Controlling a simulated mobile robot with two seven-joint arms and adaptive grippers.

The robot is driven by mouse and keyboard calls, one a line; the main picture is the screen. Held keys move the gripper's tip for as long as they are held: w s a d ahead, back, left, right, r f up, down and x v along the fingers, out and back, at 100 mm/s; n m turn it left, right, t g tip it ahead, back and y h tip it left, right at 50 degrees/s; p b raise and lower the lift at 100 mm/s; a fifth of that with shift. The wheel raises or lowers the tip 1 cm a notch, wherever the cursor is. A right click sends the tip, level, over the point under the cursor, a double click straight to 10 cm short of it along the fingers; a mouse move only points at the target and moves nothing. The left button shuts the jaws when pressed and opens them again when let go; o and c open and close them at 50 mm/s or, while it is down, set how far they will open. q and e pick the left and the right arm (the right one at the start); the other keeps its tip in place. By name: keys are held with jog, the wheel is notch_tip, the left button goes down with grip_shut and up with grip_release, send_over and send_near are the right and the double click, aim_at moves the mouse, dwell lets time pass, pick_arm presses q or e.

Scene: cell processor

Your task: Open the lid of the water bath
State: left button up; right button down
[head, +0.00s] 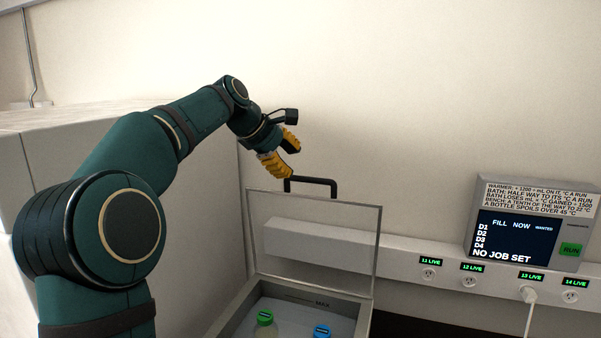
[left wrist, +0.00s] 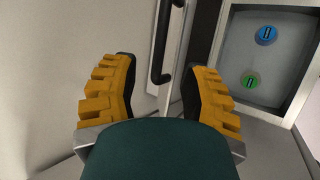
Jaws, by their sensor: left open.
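The water bath (head: 241,309) stands at the bottom middle of the head view, and its inside shows at the right of the left wrist view (left wrist: 225,62). Its clear lid (head: 312,238) stands raised, roughly upright, with a black handle (head: 318,182) on its top edge. The handle also shows in the left wrist view (left wrist: 157,50). My left gripper (head: 292,158) is open, just above and left of the handle. In the left wrist view its yellow fingers (left wrist: 160,95) are apart with nothing held between them. My right gripper is not in view.
A green-capped bottle (head: 265,319) and a blue-capped bottle (head: 322,331) stand inside the bath. A grey cabinet (head: 200,165) is at the left. A screen unit (head: 518,238) and a socket rail (head: 400,262) are at the right. The wall is close behind.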

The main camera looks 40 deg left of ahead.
pick_arm(q)
jog(key=v, duration=0.3)
jog(key=shift+s+r, duration=0.2)
jog(key=shift+a, duration=0.1)
dwell(0.4)
